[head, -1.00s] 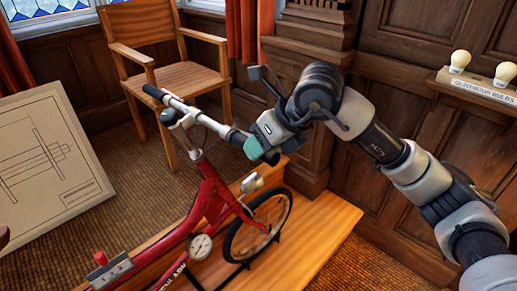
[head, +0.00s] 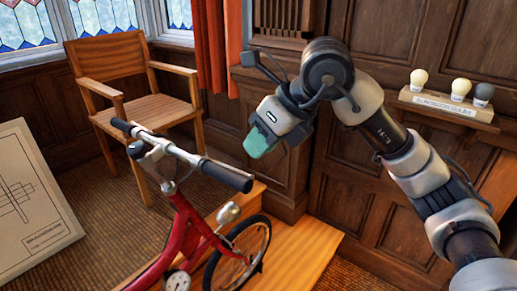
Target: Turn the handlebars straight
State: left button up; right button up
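The bicycle has a red frame (head: 182,226) and stands on a wooden platform. Its handlebars (head: 186,156) are a silver bar with dark grips, running from upper left to lower right, roughly across the frame. The left-hand grip (head: 130,128) and right-hand grip (head: 226,175) are both in plain view. The front wheel (head: 265,240) is partly cut off below. My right gripper (head: 257,146), with teal fingertips, is above and to the right of the near grip, apart from it. Its fingers overlap from this side, so their opening is hidden. My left gripper is out of view.
A wooden armchair (head: 143,97) stands behind the bicycle. A drawing board (head: 35,205) leans at the left. A small shelf (head: 450,113) with bulbs is on the panelled wall. The wooden platform (head: 300,250) is bare right of the wheel.

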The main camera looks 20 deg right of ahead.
jog(key=w+d+r+n+g+p, duration=0.1)
jog(key=n, duration=0.1)
jog(key=w+d+r+n+g+p, duration=0.1)
jog(key=n+p, duration=0.1)
jog(key=shift+w+d+n, duration=0.25)
jog(key=shift+w+n, duration=0.05)
grip_shut()
jog(key=w+d+r+n+g+y+p, duration=0.1)
jog(key=w+d+n+g+p, duration=0.35)
jog(key=n, duration=0.65)
jog(key=s+r+p+x, duration=0.1)
jog(key=s+p+x, duration=0.1)
jog(key=p+x, duration=0.5)
jog(key=x, duration=0.6)
jog(key=shift+s+a, duration=0.2)
jog(key=shift+g, duration=0.25)
